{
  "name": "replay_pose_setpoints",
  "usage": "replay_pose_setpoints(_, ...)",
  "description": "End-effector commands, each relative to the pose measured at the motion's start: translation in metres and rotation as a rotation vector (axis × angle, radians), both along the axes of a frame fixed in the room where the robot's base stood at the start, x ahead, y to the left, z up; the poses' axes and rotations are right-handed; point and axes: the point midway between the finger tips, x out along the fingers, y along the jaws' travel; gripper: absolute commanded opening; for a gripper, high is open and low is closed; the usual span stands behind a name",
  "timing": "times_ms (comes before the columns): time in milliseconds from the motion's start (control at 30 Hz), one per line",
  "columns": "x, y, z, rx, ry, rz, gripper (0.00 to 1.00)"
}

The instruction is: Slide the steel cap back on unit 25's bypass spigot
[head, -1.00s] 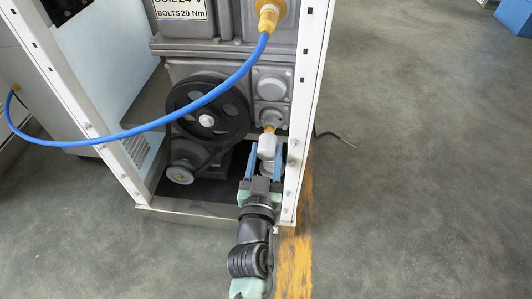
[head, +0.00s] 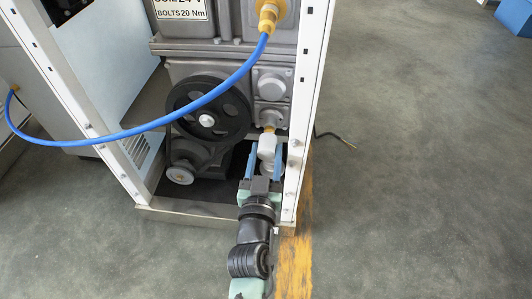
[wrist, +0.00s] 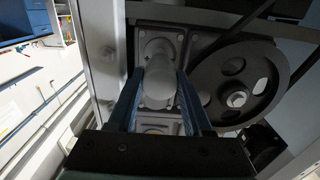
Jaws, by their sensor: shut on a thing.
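My gripper (head: 266,158) reaches to the lower right of the machine, just inside the right frame post. Its two blue fingers are shut on a pale grey rounded piece, which I take to be the steel cap (head: 271,169). In the wrist view the cap (wrist: 159,90) sits between the fingers (wrist: 159,98). A pale fitting (head: 267,148) under a small brass part (head: 268,130) is right by the fingertips; I take it to be the bypass spigot. The cap and fitting overlap in the head view. I cannot tell whether the cap is seated on it.
A black pulley (head: 207,111) is left of the gripper. The white right frame post (head: 306,100) stands close on the right. A blue hose (head: 190,116) arcs across above. A thin dark cable (head: 332,137) lies on the floor, and the floor right of the frame is otherwise open.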

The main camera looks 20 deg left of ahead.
Motion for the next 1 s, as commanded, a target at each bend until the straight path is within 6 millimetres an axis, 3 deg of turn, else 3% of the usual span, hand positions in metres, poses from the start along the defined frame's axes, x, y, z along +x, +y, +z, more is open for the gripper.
replay_pose_setpoints(1000, 0.025, 0.007, 0.001, 0.000, -0.001, -0.001, 0.00)
